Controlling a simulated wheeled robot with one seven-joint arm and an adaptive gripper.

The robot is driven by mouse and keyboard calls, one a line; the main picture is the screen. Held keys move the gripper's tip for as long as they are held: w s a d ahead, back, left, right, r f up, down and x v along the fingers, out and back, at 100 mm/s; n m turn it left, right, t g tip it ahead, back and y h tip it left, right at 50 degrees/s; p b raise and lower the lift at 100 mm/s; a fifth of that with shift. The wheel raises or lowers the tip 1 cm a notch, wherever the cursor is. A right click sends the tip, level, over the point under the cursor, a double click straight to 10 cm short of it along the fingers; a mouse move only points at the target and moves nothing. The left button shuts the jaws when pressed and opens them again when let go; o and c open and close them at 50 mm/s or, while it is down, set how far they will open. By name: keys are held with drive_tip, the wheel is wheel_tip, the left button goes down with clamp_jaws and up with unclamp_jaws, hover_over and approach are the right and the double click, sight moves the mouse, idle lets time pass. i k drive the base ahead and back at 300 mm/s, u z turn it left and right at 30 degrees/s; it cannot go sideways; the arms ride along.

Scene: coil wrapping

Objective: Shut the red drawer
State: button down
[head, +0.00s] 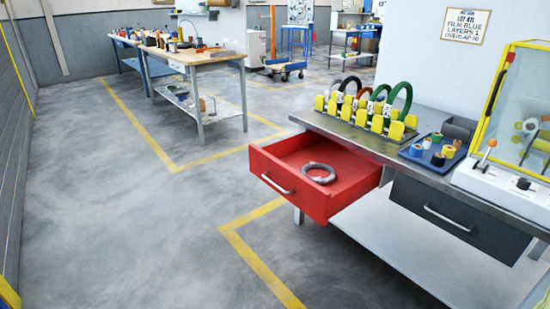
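The red drawer (318,202) is pulled out from under the left end of the metal bench, toward the left of the picture. It has a silver bar handle (277,184) on its front panel. A grey ring-shaped coil (318,174) lies flat inside it, clear of the drawer's walls. My gripper is not in view.
The metal bench (345,138) carries a yellow rack (366,113) of coils, a blue tray (432,152) of tape rolls and a yellow-framed machine (520,125). A dark grey drawer (440,213) beside the red one is shut. Open floor (130,215) lies left and in front.

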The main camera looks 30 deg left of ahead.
sight(278, 164)
drive_tip(key=u, duration=0.55)
drive_tip(key=i, duration=0.95)
drive_tip(key=u, duration=1.25)
drive_tip(key=i, duration=0.6)
drive_tip(key=u, duration=0.45)
